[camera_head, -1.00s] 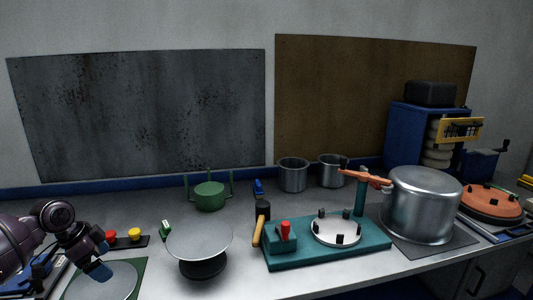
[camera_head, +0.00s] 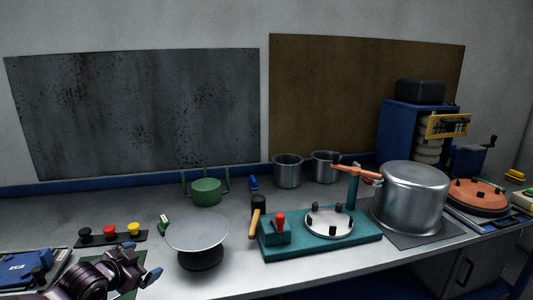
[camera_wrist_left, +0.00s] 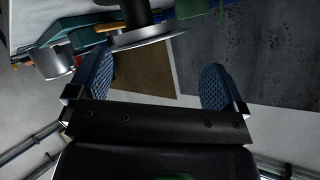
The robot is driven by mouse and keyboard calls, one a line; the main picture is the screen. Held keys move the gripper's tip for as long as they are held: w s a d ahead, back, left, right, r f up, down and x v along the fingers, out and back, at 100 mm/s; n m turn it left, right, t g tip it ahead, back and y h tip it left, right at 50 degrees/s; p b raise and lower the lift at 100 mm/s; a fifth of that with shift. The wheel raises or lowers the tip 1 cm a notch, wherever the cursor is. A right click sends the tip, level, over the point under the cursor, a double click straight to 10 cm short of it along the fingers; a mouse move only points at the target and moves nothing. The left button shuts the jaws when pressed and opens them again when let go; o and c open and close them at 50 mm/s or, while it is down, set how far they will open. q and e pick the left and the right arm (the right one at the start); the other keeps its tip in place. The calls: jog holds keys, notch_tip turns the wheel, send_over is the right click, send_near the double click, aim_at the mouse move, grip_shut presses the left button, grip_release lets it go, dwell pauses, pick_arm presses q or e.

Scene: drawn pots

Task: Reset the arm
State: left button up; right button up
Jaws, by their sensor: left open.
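My left gripper (camera_head: 150,271) is at the lower left of the head view, low over the table's front, left of the grey round stand. In the left wrist view its two blue pads (camera_wrist_left: 158,88) stand wide apart with nothing between them. My right gripper is not in view. A grey round plate on a black base (camera_head: 198,233) stands just right of my left gripper, apart from it. A green mat (camera_head: 128,293) is partly hidden beneath my left arm.
A teal fixture (camera_head: 320,238) with an orange lever stands mid-table. A large steel pot (camera_head: 410,198) is to its right. A green holder (camera_head: 206,192) and two small steel pots (camera_head: 288,171) stand behind. A button strip (camera_head: 110,236) lies at left.

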pick_arm(q)
jog(key=s+d+f+n+y, duration=0.1)
jog(key=s+f+n, duration=0.1)
jog(key=s+f, duration=0.4)
jog(key=s+d+f+n+y, duration=0.1)
jog(key=s+f, duration=0.6)
jog(key=s, duration=0.7)
jog(key=s+d+f+n+y, duration=0.1)
jog(key=s+f+n, duration=0.3)
jog(key=s, duration=0.5)
notch_tip(320, 180, down, 2)
jog(key=shift+s+d+f+g+y, duration=0.15)
jog(key=shift+s+d+g+y, duration=0.2)
jog(key=shift+d, duration=0.25)
